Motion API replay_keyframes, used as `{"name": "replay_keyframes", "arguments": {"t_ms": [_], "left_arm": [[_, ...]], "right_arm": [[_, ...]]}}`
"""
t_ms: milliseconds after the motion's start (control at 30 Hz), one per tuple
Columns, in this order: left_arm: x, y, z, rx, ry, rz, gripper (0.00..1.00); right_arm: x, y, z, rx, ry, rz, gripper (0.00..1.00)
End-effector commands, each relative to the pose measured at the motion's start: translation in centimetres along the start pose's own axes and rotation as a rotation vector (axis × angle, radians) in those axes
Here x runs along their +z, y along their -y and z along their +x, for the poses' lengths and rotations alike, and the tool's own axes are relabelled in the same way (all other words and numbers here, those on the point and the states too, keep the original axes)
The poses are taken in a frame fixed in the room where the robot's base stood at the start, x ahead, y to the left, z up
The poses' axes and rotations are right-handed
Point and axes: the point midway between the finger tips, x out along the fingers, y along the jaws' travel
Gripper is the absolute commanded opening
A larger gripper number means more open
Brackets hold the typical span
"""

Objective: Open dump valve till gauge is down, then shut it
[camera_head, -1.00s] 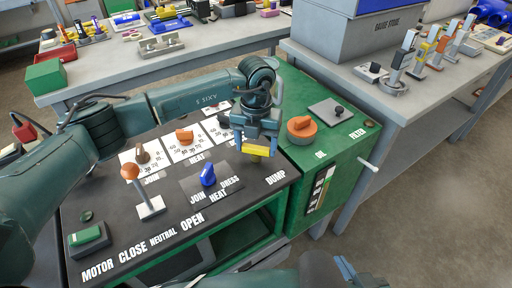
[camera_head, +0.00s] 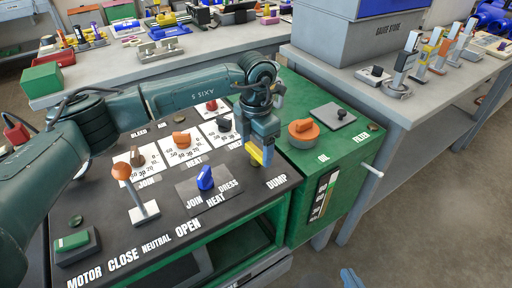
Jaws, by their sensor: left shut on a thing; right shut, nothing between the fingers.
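The yellow dump valve handle (camera_head: 256,154) sits at the right of the black panel, above the word DUMP. My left gripper (camera_head: 261,150) is shut on it from above and hides part of it. The handle points roughly front to back and looks slanted. A pressure gauge with a needle cannot be made out; several white dial cards with knobs, such as the orange knob (camera_head: 181,140), stand left of the gripper. Only a blue tip of my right gripper (camera_head: 350,279) shows at the bottom edge, away from the panel, touching nothing visible.
An orange-topped lever (camera_head: 122,172), a blue selector knob (camera_head: 205,178) and a green switch (camera_head: 73,241) stand on the panel. The OIL cap (camera_head: 303,130) and a striped level strip (camera_head: 323,195) are on the green cart at right. The floor at lower right is clear.

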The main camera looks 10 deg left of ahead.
Motion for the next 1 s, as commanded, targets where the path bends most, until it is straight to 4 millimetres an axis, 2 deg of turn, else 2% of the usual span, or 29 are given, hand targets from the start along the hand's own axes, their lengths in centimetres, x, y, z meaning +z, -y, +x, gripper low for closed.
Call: {"name": "replay_keyframes", "arguments": {"t_ms": [500, 533, 800, 1000], "left_arm": [[0.07, -0.07, -0.09, 0.003, 0.004, 0.021, 0.45], [0.07, -0.07, -0.08, 0.003, 0.004, 0.021, 0.69], [0.04, -0.03, -0.05, 0.001, 0.002, 0.021, 0.90], [0.03, -0.01, -0.04, 0.001, 0.001, 0.021, 0.90]], "right_arm": [[0.03, -0.15, -0.14, 0.002, -0.003, -0.004, 0.00], [0.05, -0.15, -0.13, 0.002, -0.003, -0.004, 0.00], [0.07, -0.14, -0.06, 0.001, -0.003, -0.004, 0.00], [0.06, -0.10, -0.03, 0.000, -0.002, -0.004, 0.00]]}}
